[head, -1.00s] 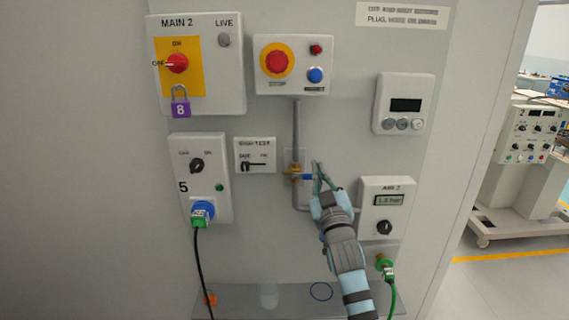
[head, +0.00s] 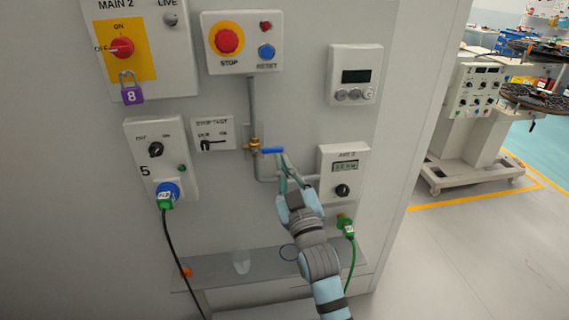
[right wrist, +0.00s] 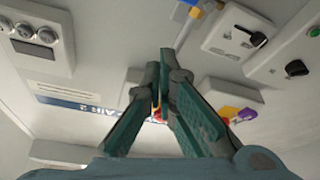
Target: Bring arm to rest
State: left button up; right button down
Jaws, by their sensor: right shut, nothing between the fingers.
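My right arm reaches up in the lower middle of the head view. Its gripper (head: 283,160) is shut and empty, with the fingertips by the blue handle of the brass valve (head: 255,147) on the wall panel. In the head view the tips overlap the end of the blue handle (head: 272,151); I cannot tell whether they touch. In the right wrist view the green fingers (right wrist: 165,60) come together at the tips, and the blue handle (right wrist: 195,12) is apart from them at the top edge. My left gripper is not in view.
Close around the arm are the AIR 2 box (head: 342,172), a green plug (head: 348,230) with its hose, and the socket box 5 (head: 160,160). A narrow shelf (head: 215,268) with a clear cup (head: 241,262) is below. Open floor (head: 440,260) lies to the right.

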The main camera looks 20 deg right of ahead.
dwell(0.4)
notch_tip(320, 180, down, 24)
jog(key=a+r+m+g+y, duration=0.1)
jog(key=m+g, duration=0.1)
jog(key=g, duration=0.4)
jog(key=s+d+f+g, duration=0.15)
jog(key=s+f, duration=0.25)
jog(key=f, duration=0.5)
jog(key=s+f+g, duration=0.3)
jog(key=s+f, duration=0.1)
jog(key=f, duration=0.4)
jog(key=s+d+f+m+g, duration=0.1)
jog(key=s+d+f+g, duration=0.15)
jog(key=s+f, duration=0.6)
jog(key=s+d+f+g, duration=0.1)
jog(key=s+f+g, duration=0.3)
jog(key=s, duration=0.8)
jog(key=s+d+f+m+g, duration=0.1)
jog(key=s+f, duration=0.7)
jog(key=s, duration=0.2)
jog(key=s+d+f+g, duration=0.1)
jog(key=s+d+g, duration=0.1)
jog(key=s, duration=1)
jog(key=shift+s+d+f+n+h, duration=0.25)
jog(key=shift+s+d+n+h, duration=0.05)
jog(key=shift+d, duration=0.05)
